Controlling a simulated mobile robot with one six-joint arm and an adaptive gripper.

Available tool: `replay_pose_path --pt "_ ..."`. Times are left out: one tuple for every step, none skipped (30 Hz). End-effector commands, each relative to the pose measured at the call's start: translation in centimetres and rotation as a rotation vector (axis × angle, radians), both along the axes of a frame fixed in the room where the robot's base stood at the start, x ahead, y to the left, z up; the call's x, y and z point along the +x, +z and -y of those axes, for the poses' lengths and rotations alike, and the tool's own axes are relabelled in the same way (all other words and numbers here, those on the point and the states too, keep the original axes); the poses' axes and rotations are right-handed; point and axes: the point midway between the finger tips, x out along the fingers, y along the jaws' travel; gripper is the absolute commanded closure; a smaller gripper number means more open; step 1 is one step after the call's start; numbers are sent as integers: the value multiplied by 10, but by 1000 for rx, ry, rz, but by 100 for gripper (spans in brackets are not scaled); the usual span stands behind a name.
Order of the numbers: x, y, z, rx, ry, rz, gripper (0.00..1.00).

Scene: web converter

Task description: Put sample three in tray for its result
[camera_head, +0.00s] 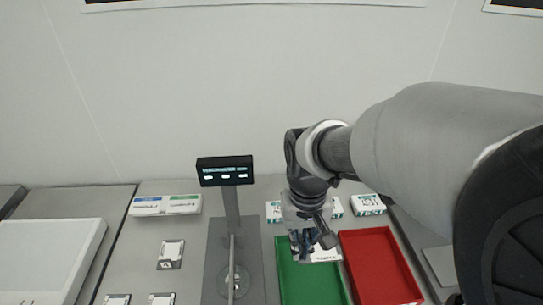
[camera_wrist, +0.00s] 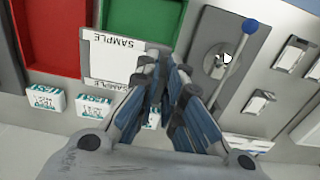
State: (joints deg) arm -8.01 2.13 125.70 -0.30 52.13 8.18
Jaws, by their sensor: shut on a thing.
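My gripper (camera_head: 304,250) is shut on a white sample block (camera_wrist: 112,58) marked SAMPLE; its number is not legible. The block also shows beside the fingers in the head view (camera_head: 326,250). In the wrist view my fingers (camera_wrist: 163,68) are at its right edge. The green tray (camera_head: 299,285) lies below my gripper, and the held block appears above its far part. The red tray (camera_head: 381,267) lies directly right of the green one. In the wrist view the red tray (camera_wrist: 48,40) and green tray (camera_wrist: 145,18) are partly cut off.
A tester with a dark display (camera_head: 225,170) on a post stands left of the green tray; its lever has a blue knob (camera_wrist: 250,26). White labelled boxes (camera_head: 368,205) stand behind the trays. Several small holders (camera_head: 171,254) sit left of the tester. A wall rises behind.

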Motion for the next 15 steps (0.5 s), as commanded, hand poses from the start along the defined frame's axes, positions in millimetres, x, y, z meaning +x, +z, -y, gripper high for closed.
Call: replay_pose_path --pt "-1 -12 0 -1 0 -4 100" --pt "-1 -19 0 -1 0 -5 100" --pt "-2 -30 0 -1 0 -7 100" --pt "-2 -39 0 -1 0 -7 100" --pt "-2 -47 0 -1 0 -7 100" --pt "-2 -59 0 -1 0 -7 100" --pt "-2 -67 0 -1 0 -8 100" --pt "-2 -75 0 -1 0 -7 100" --pt "-1 -86 0 -1 0 -7 100" --pt "-2 -94 0 -1 0 -7 100" --pt "-2 -102 1 -1 0 -7 100" --pt "-2 -112 0 -1 0 -7 100" --pt "-2 -119 1 -1 0 -6 100" --pt "-1 -126 0 -1 0 -6 100" --pt "-1 -133 0 -1 0 -5 100"
